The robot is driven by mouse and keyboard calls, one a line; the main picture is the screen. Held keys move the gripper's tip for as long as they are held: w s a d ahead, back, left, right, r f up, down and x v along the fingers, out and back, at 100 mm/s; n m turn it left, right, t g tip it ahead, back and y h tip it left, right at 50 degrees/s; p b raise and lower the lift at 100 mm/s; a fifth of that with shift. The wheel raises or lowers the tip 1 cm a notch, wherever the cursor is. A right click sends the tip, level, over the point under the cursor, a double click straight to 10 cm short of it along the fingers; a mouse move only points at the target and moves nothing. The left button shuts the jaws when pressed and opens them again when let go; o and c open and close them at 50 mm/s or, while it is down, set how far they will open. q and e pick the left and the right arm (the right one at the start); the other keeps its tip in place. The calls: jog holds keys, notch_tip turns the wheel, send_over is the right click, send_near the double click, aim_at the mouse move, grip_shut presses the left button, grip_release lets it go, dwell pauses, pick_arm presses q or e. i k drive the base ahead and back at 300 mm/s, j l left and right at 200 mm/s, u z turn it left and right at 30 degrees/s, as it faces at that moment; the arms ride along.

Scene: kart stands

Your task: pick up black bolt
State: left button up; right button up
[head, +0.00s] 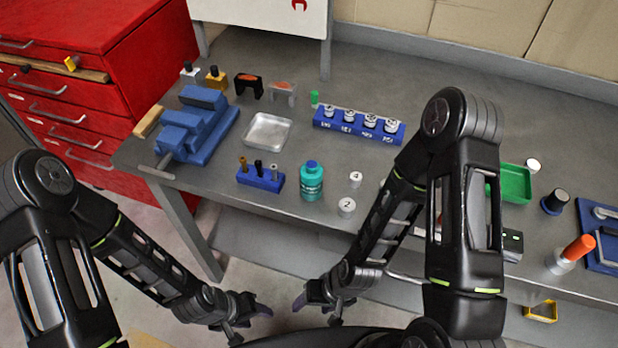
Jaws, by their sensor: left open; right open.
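The black bolt (259,167) stands upright in a small blue holder (259,181) near the front edge of the workbench. A brass bolt (242,165) stands to its left and a silver bolt (274,171) to its right in the same holder. The lower part of each bolt is hidden in the holder. My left gripper (252,322) is open and empty, low in the picture and in front of the bench. My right gripper (317,311) is also open and empty, to the right of it. Both are well apart from the bolts.
A teal bottle (312,182) stands close to the holder's right, with white weights (346,207) beyond it. A metal tray (268,131) lies behind the holder, and a blue vise (197,127) stands to the left. My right arm covers part of the bench's right side.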

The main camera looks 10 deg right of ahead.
aim_at(258, 164)
jog(key=j+z, duration=0.1)
jog(key=j, duration=0.6)
jog(key=k+j+z, duration=0.15)
jog(key=j, duration=0.55)
jog(key=j+z, duration=0.1)
jog(key=j, duration=0.6)
